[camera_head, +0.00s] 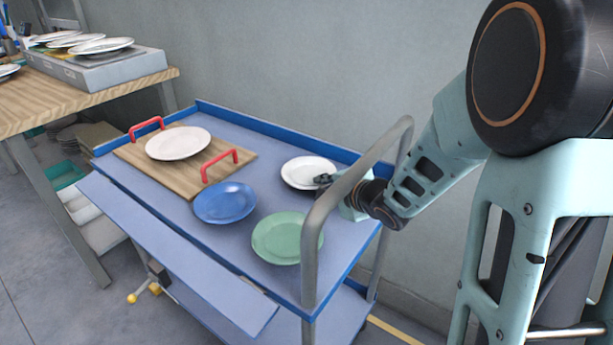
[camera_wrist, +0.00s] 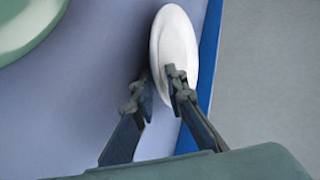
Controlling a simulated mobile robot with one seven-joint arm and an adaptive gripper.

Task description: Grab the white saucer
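The white saucer (camera_head: 306,170) lies on the blue cart top near its back right edge. In the wrist view the saucer (camera_wrist: 176,40) shows as a narrow white ellipse beside the blue rim. My gripper (camera_head: 324,180) is at the saucer's near right edge. In the wrist view my gripper (camera_wrist: 160,82) has its fingers apart, with the saucer's near-left rim between them. The right finger overlaps the saucer's face and the left finger is just outside its edge. I cannot tell whether either finger touches it.
A green plate (camera_head: 287,238) and a blue plate (camera_head: 225,202) lie on the cart (camera_head: 262,168). A larger white plate (camera_head: 178,143) is on a wooden board with red handles (camera_head: 219,163). The cart's grey handle (camera_head: 311,255) rises near my arm. A wall stands behind.

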